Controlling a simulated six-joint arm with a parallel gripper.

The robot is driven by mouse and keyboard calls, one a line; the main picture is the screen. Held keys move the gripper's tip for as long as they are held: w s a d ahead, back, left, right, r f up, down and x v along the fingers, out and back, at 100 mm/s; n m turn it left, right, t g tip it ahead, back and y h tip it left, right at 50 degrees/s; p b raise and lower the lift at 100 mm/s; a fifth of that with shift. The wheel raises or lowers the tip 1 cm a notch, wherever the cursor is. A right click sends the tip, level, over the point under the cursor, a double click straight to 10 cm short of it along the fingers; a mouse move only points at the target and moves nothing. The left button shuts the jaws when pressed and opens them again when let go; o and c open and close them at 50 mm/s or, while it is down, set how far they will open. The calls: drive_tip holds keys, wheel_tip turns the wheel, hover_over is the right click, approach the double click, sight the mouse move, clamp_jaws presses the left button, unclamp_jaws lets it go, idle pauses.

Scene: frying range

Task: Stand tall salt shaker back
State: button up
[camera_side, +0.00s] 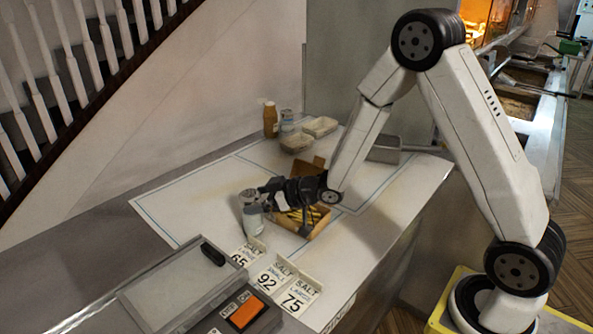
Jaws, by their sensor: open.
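A pale grey salt shaker (253,222) stands upright, or nearly so, on the white sheet, behind the price cards. A greyish cap or second container shows just above it; I cannot tell whether it is a separate shaker. My gripper (264,197) is low over the sheet, open, its dark fingers pointing left close beside the shaker's top. I cannot tell whether they touch it. A brown box of fries (322,226) lies right of the shaker, partly hidden under my gripper.
Salt price cards (270,276) stand in front, by a device with an orange button (247,311). An orange-brown bottle (270,121), a jar (287,121) and pale trays (320,126) stand at the back. A metal pan (385,151) is at right. The sheet's left side (180,208) is clear.

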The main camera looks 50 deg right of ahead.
drive_tip(key=v, duration=0.6)
drive_tip(key=shift+s, duration=0.2)
